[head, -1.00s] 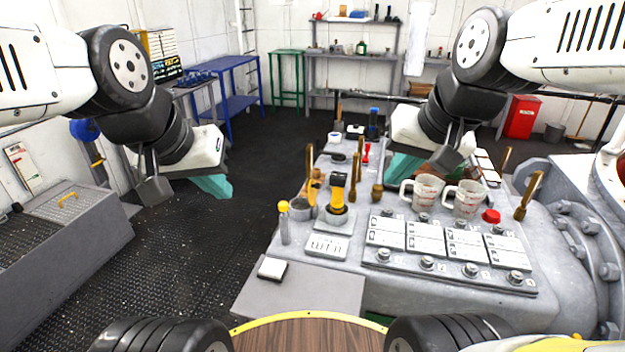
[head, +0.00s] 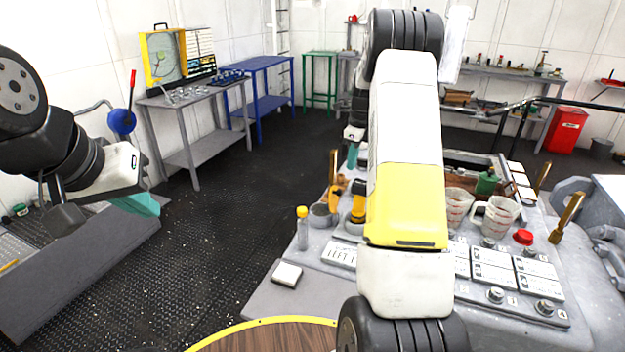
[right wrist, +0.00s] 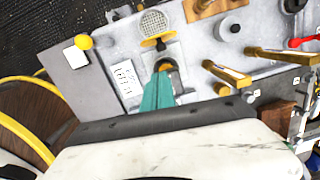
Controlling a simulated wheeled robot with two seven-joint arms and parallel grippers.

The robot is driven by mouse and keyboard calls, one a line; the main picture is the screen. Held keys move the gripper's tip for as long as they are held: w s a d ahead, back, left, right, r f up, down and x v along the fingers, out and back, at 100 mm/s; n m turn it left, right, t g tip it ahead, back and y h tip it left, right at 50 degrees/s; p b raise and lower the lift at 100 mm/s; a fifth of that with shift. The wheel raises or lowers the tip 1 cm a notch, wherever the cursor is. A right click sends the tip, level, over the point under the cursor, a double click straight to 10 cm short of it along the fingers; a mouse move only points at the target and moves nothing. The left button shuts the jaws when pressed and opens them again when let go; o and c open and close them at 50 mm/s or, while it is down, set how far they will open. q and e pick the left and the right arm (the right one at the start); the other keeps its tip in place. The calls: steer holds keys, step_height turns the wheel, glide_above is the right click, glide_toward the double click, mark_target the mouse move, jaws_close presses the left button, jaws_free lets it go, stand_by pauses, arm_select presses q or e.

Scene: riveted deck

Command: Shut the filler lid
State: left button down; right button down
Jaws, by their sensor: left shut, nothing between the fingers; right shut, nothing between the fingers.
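The filler lid (head: 358,204), yellow and black, stands raised at the left side of the grey deck unit; my right arm partly hides it in the head view. In the right wrist view, what looks like the lid (right wrist: 158,42) is seen nearly edge-on beside the round filler opening (right wrist: 165,66). My right gripper (right wrist: 157,82) is shut and empty, its teal fingers pointing at the opening from above; I cannot tell whether they touch. It also shows behind the arm in the head view (head: 352,157).
Upright brass levers (right wrist: 226,73) rise nearby. Two measuring cups (head: 495,216) stand right.

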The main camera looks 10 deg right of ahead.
step_height(320, 180, down, 11)
steer(key=w, duration=0.1)
steer(key=shift+w+a+f+m, duration=0.15)
steer(key=shift+w+a+m, duration=0.15)
steer(key=shift+w+a, duration=0.1)
stand_by(0.3)
